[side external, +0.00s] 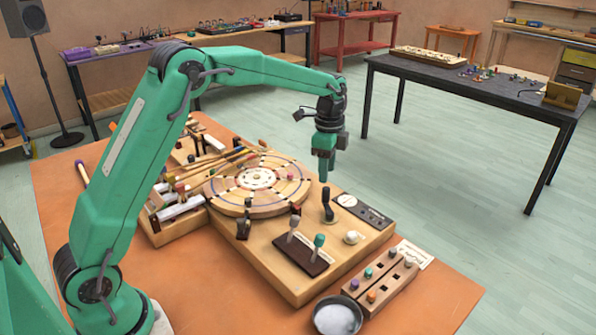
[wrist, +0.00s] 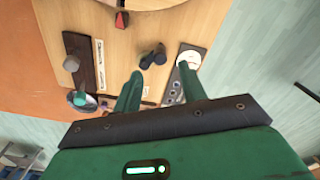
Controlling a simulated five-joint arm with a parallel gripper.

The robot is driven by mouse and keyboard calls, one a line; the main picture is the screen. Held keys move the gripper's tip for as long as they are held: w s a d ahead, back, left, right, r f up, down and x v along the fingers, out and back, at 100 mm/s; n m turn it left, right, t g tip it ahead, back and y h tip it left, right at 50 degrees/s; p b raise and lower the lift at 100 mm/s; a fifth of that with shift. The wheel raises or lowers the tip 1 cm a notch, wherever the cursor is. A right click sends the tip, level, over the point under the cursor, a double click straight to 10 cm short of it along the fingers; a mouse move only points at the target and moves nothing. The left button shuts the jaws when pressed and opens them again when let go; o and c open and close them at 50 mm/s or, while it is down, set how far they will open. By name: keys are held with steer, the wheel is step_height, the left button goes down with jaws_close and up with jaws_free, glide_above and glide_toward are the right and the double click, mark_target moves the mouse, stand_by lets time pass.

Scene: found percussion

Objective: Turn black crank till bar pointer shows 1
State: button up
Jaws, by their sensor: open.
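The black crank (side external: 328,208) stands on the wooden board, its handle upright. In the wrist view the crank (wrist: 153,57) lies just past my fingertips, roughly between them. My gripper (side external: 326,178) points down above the crank, apart from it. In the wrist view my gripper (wrist: 160,77) has its green fingers spread and nothing between them. A round white dial (side external: 347,201) sits on a dark plate right of the crank. The dial (wrist: 190,59) also shows in the wrist view, partly near my right finger. Its pointer and figures are too small to read.
Two levers with grey and teal knobs (side external: 319,241) stand on a dark base in front of the crank. A white knob (side external: 352,237) is nearby. A round wooden disc (side external: 290,196) lies to the left. A block of coloured pegs (side external: 384,284) and a bowl (side external: 337,317) are in front.

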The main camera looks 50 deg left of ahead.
mark_target(326, 188)
steer(key=shift+f, duration=3.5)
steer(key=shift+c, duration=0.2)
jaws_close()
